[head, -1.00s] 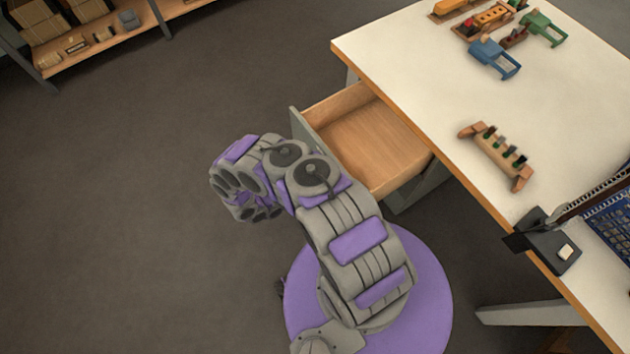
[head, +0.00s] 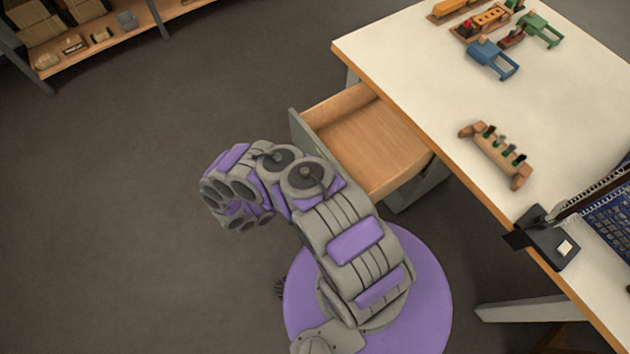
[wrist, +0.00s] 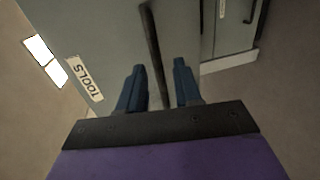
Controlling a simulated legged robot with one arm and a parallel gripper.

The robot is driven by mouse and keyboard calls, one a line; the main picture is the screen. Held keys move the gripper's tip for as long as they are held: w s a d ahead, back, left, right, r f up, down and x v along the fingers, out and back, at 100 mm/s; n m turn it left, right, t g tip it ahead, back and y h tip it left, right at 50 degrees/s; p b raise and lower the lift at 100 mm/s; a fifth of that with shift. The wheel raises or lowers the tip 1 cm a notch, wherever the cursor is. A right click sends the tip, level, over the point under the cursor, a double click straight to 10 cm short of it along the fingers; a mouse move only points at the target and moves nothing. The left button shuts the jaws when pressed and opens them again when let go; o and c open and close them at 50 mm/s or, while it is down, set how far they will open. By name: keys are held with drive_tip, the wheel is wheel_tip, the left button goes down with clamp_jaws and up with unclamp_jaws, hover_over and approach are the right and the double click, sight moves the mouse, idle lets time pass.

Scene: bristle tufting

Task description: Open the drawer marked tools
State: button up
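The drawer (head: 372,140) under the workbench stands pulled out in the head view, its wooden inside empty and its grey front facing left. In the wrist view the drawer's grey front (wrist: 100,35) carries a white label (wrist: 86,79) reading TOOLS. Its dark bar handle (wrist: 154,50) runs between the two blue fingers of my gripper (wrist: 160,72). The fingers are apart, with a visible gap on each side of the handle. In the head view my bent arm hides the fingers, and its outer end is left of the drawer front.
Another grey front with a dark handle (wrist: 250,12) shows in the wrist view. Floor left of the drawer is clear. A shelf (head: 110,45) stands far left.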

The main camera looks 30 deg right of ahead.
drive_tip(key=p+v, duration=0.1)
drive_tip(key=v, duration=1.2)
drive_tip(key=shift+a+r, duration=0.15)
